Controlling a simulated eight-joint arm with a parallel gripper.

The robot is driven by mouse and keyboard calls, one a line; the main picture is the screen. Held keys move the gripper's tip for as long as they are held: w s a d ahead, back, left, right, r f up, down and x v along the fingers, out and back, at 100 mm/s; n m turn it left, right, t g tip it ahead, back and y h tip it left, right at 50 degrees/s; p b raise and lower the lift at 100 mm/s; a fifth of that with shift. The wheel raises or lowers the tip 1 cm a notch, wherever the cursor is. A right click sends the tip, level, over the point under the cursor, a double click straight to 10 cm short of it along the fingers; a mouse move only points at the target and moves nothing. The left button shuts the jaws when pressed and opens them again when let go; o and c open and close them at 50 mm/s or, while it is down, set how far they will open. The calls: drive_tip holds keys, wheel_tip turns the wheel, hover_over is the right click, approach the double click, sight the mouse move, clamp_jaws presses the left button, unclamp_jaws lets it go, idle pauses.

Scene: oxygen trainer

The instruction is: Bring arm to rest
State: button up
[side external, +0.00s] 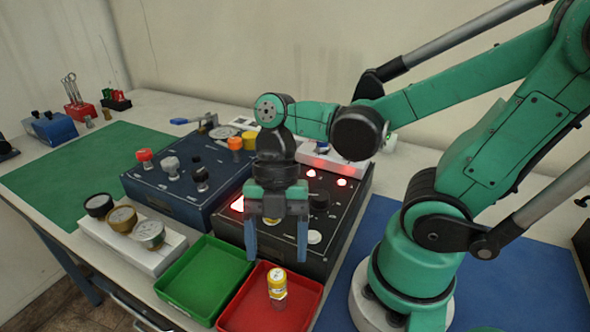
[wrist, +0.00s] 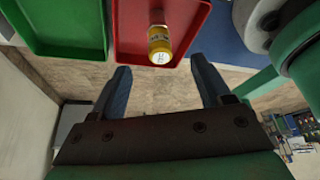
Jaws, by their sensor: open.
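My gripper (side external: 276,238) hangs pointing down in the side external view, with its two blue fingers apart and nothing between them. It is in front of the black panel with lit red lamps (side external: 335,205), above the rear of the red tray (side external: 243,316). In the wrist view my gripper (wrist: 158,80) also shows its fingers spread and empty. A yellow-capped cylinder (side external: 277,289) stands in the red tray, apart from the fingers. It also shows in the wrist view (wrist: 159,42), beyond the fingertips.
A green tray (side external: 205,277) sits left of the red one. A blue panel with knobs (side external: 190,185) stands behind it, and a white block with several round gauges (side external: 130,240) is at left. The green mat (side external: 75,170) has free room, as does the blue mat (side external: 520,285).

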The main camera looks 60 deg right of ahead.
drive_tip(key=shift+r, duration=0.25)
drive_tip(key=shift+w+d, duration=0.1)
drive_tip(key=w+m+t, duration=0.1)
drive_tip(key=m, duration=0.2)
drive_tip(key=w+d+m+t+h, duration=0.1)
drive_tip(key=m, duration=0.3)
drive_tip(key=w+d+m+t, duration=0.1)
drive_tip(key=w+m+t, duration=0.1)
drive_tip(key=m, duration=0.1)
drive_tip(key=shift+d+r+m+h, duration=0.2)
drive_tip(key=shift+m+h, duration=0.2)
drive_tip(key=w+d+r+m+t, duration=0.1)
drive_tip(key=m, duration=0.2)
drive_tip(key=w+m+t+h, duration=0.1)
drive_tip(key=m, duration=0.3)
drive_tip(key=w+d+r+m+t+h, duration=0.1)
drive_tip(key=w+m+t, duration=0.1)
drive_tip(key=m, duration=0.1)
drive_tip(key=shift+d+r, duration=0.3)
drive_tip(key=shift+r, duration=0.05)
drive_tip(key=shift+w+d+r+m+t, duration=0.1)
drive_tip(key=shift+w+r+m+t, duration=0.15)
drive_tip(key=shift+m, duration=0.3)
drive_tip(key=shift+w+d+r+m+t, duration=0.15)
drive_tip(key=shift+m+t, duration=0.1)
drive_tip(key=shift+m, duration=0.3)
